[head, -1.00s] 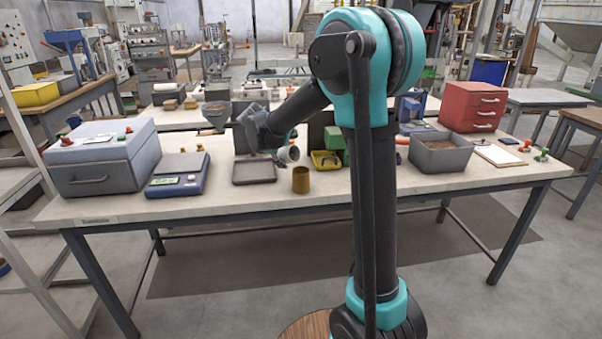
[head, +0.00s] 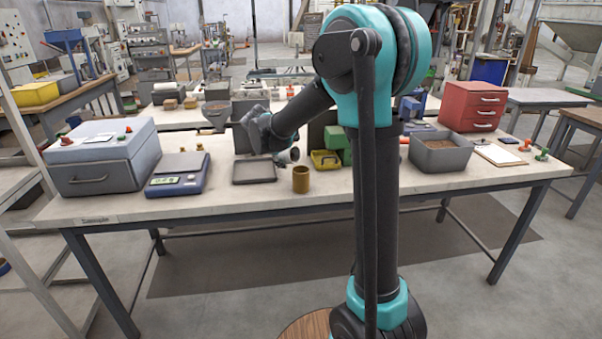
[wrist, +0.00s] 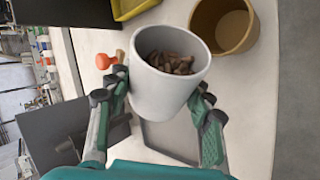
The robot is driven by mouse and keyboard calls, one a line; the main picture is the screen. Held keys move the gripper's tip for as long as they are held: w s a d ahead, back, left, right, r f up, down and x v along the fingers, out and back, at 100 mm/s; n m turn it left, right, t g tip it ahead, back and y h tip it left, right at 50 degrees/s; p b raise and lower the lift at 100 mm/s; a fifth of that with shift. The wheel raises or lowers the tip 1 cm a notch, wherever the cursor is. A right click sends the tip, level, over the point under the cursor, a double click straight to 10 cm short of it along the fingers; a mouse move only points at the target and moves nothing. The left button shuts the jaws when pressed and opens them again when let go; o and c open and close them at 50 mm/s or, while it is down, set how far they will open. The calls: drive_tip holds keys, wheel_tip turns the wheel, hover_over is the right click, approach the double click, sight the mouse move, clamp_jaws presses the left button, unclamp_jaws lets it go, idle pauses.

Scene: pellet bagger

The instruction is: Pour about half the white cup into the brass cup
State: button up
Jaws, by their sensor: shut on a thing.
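The white cup (wrist: 160,95) is held between the two fingers of my gripper (wrist: 158,103) in the wrist view. Brown pellets (wrist: 170,63) lie inside it, below the rim. In the head view the white cup (head: 290,155) is tipped, its mouth towards the right, and my arm partly hides it. The brass cup (head: 301,181) stands upright on the bench, just in front and right of the white cup.
A shallow grey tray (head: 254,171) lies left of the brass cup, with a digital scale (head: 178,176) further left. A yellow container (head: 326,160) and green block stand behind right. A grey bin of brown material (head: 441,154) sits right. The bench front is clear.

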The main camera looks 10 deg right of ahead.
drive_tip(key=shift+s+d+r+m+t+y+p, duration=0.3)
drive_tip(key=shift+s+d+r+t+y+p, duration=0.1)
drive_tip(key=shift+t+p, duration=0.15)
idle(1.5)
drive_tip(key=shift+s+d+r+m+t+y+p, duration=0.3)
drive_tip(key=shift+r+m+t+y, duration=0.2)
drive_tip(key=shift+t, duration=0.25)
drive_tip(key=shift+s+d+r+m+t+y+p, duration=0.1)
drive_tip(key=shift+d+r+m+t+y+p, duration=0.05)
drive_tip(key=shift+r+m+t+y+p, duration=0.4)
idle(4.7)
